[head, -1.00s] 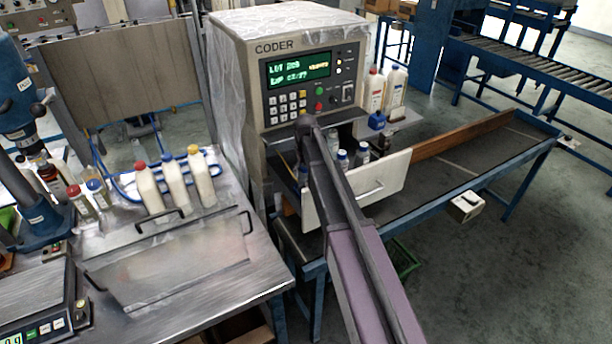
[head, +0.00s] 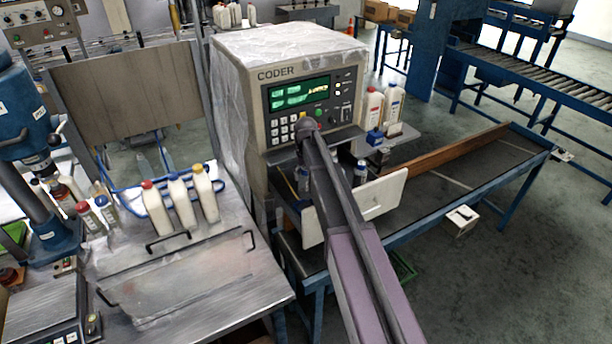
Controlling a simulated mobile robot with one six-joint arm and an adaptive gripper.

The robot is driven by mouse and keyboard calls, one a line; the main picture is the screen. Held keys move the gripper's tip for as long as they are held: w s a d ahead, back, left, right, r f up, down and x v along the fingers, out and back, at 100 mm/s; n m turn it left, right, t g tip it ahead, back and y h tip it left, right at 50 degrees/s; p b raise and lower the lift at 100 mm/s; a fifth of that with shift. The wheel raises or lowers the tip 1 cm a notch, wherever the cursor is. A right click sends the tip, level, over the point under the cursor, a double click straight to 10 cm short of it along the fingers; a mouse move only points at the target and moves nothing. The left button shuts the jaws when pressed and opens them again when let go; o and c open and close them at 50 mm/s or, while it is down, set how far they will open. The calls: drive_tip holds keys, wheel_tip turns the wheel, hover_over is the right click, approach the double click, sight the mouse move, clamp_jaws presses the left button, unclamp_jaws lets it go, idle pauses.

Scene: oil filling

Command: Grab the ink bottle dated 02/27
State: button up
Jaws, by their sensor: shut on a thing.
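The ink bottles stand in the open drawer (head: 382,198) of the coder (head: 262,92). A small bottle (head: 360,174) shows right of my arm, and another (head: 302,181) shows left of it. My arm reaches up from the bottom across the drawer and hides its middle. My gripper is hidden behind the arm, so its jaws and anything in them do not show. No date on the small bottles can be read. The green text on the coder's display (head: 297,92) is blurred now; a moment ago its lower line looked like EXP 02/27.
Several white bottles (head: 182,200) stand on the left metal table (head: 250,285). The conveyor bed (head: 465,175) at right is mostly clear.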

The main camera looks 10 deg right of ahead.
drive_tip(key=shift+r+p, duration=0.85)
drive_tip(key=shift+r, duration=0.35)
